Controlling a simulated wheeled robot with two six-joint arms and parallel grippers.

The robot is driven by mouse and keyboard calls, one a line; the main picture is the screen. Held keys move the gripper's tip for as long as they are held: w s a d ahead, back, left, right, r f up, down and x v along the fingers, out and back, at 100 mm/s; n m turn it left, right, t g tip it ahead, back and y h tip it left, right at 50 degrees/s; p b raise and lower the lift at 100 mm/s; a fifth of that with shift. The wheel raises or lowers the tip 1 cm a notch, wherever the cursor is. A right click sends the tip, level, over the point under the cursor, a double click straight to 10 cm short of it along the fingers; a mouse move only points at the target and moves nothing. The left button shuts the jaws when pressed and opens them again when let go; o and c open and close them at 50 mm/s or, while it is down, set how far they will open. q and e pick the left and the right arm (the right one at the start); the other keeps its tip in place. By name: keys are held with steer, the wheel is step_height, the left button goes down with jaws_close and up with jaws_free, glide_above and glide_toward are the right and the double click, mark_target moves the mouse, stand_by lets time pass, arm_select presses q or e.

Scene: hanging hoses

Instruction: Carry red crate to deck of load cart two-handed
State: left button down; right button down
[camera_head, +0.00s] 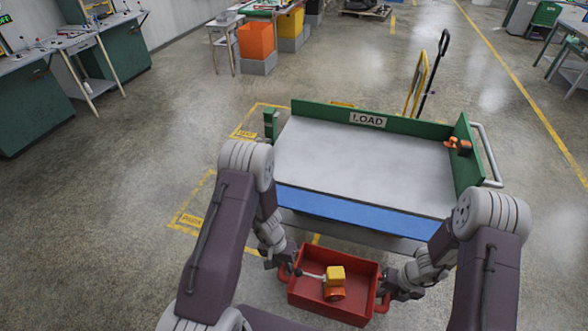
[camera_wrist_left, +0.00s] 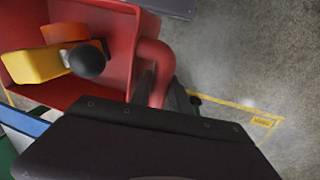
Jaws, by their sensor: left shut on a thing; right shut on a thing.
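The red crate (camera_head: 305,294) hangs between my two arms at the bottom middle of the head view, in front of the load cart. Inside it lie a yellow and an orange item (camera_head: 335,284). My left gripper (camera_head: 285,271) is shut on the crate's left handle. My right gripper (camera_head: 387,292) is shut on its right handle. The left wrist view shows the crate (camera_wrist_left: 120,50) and its red handle (camera_wrist_left: 155,70) beside my dark gripper. The cart's deck (camera_head: 360,165) is grey, with a blue strip (camera_head: 350,212) along the near edge, and looks empty.
Green rims bound the deck at the back, with a LOAD sign (camera_head: 367,120), and at the right. An orange item (camera_head: 458,146) sits on the right rim. A green post (camera_head: 270,125) stands at the back left. Benches (camera_head: 95,50) stand far left; floor to the left is clear.

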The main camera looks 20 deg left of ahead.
arm_select(q)
steer(key=shift+f, duration=0.4)
arm_select(e)
steer(key=shift+d+f, duration=0.1)
steer(key=shift+f, duration=0.3)
arm_select(q)
steer(key=shift+s+a+r, duration=0.1)
steer(key=shift+s+a, duration=0.05)
steer(key=shift+a, duration=0.1)
arm_select(e)
steer(key=shift+s+a+r, duration=0.2)
steer(key=shift+a, duration=0.05)
arm_select(q)
steer(key=shift+d, duration=0.1)
arm_select(e)
steer(key=shift+w+d, duration=0.1)
